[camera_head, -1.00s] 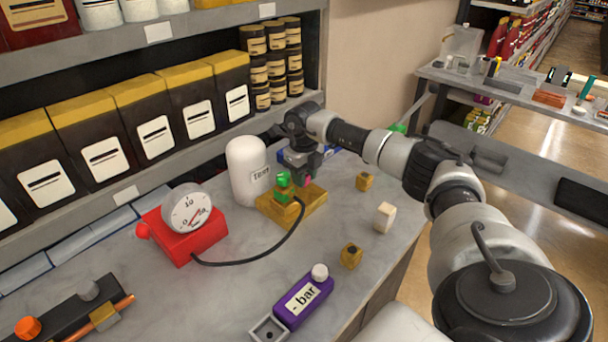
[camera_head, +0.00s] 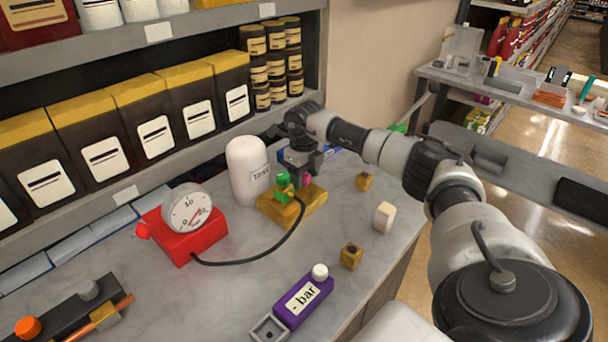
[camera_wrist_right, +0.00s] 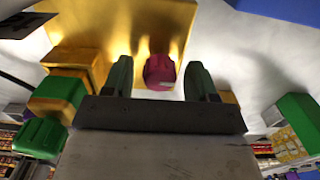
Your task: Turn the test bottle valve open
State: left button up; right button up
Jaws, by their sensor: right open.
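The white test bottle (camera_head: 246,172) stands upright on the bench, left of a gold block (camera_head: 312,203). A green fitting (camera_head: 284,187) sits on the block's left part, and a small magenta knob (camera_head: 305,179) is to its right. My right gripper (camera_head: 307,166) is just behind and above the block. In the right wrist view its two fingers (camera_wrist_right: 158,64) are open, one on each side of the magenta knob (camera_wrist_right: 160,72), with a gap to each. The green fitting (camera_wrist_right: 58,95) is outside the fingers there. Which knob is the bottle's valve is not clear.
A red gauge (camera_head: 186,230) with a black hose to the block stands at the left. A purple "- bar" bottle (camera_head: 303,300) lies in front. Small gold blocks (camera_head: 351,256) and a cream block (camera_head: 384,216) are at the right. A shelf with dark boxes (camera_head: 155,135) borders the back.

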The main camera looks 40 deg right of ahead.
aim_at(304, 174)
notch_tip(304, 174, up, 11)
jog(key=shift+b, duration=0.45)
jog(key=shift+f, duration=0.1)
dwell(0.4)
